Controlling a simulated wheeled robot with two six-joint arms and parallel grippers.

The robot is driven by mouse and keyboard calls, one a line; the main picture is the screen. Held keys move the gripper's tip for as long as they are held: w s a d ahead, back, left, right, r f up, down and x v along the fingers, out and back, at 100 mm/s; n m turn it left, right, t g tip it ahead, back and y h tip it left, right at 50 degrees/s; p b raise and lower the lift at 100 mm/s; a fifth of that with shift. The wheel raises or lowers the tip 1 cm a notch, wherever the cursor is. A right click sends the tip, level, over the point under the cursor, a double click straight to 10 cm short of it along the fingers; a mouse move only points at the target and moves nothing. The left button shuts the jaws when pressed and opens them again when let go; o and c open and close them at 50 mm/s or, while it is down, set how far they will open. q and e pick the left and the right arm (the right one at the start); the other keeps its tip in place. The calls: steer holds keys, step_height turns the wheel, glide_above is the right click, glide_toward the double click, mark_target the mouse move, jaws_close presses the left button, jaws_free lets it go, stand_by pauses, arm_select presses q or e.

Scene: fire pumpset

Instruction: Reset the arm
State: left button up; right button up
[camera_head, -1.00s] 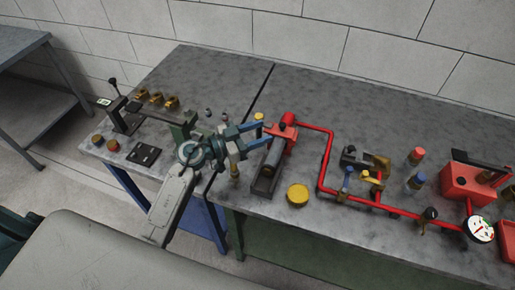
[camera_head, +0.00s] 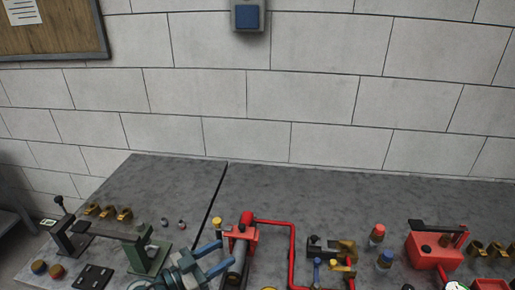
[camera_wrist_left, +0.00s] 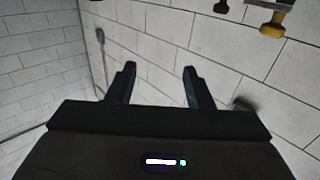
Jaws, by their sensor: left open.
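My left gripper (camera_head: 212,258) shows at the bottom of the head view, over the bench by the red-capped cylinder. Its two blue fingers are apart and nothing is between them. In the left wrist view the gripper (camera_wrist_left: 158,85) is also open and empty, with the block wall beyond its fingers. The rest of my left arm is mostly cut off by the lower edge of the head view. My right gripper is not in view.
The grey bench (camera_head: 330,200) holds a red pipe (camera_head: 292,250), a red cylinder mount (camera_head: 240,232), a red box (camera_head: 432,250) and a green-and-black lever stand (camera_head: 148,254). Several brass fittings (camera_head: 108,212) stand at left. The back of the bench is clear. A blue-grey box (camera_head: 248,16) hangs on the wall.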

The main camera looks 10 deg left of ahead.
arm_select(q)
steer(key=a+r+n+t+y, duration=0.7)
steer(key=a+n+t+y, duration=0.1)
steer(key=a+t+y, duration=0.1)
steer(key=s+a+f+n+g+y, duration=0.6)
steer(key=a+f+y, duration=0.1)
steer(key=a+y, duration=0.25)
steer(key=s+d+f+m+g+h, duration=0.2)
steer(key=s+d+f+m+g, duration=0.1)
steer(key=s+f+g, duration=0.5)
steer(key=s+d+f+m+g+h, duration=0.25)
steer(key=s+f+g, duration=0.2)
steer(key=s, duration=0.55)
steer(key=s+f+b+x, duration=0.1)
steer(key=s+x, duration=0.3)
steer(key=x, duration=1.2)
steer(key=s+f+b+x, duration=0.1)
steer(key=s+b+x, duration=0.15)
steer(key=x, duration=1.35)
steer(key=s+f+g+b, duration=0.1)
steer(key=s+f, duration=1.8)
steer(key=f, duration=0.1)
steer(key=shift+s+a+f+n, duration=0.35)
steer(key=shift+s+a+f, duration=0.05)
steer(key=shift+a, duration=0.1)
steer(key=shift+g, duration=0.25)
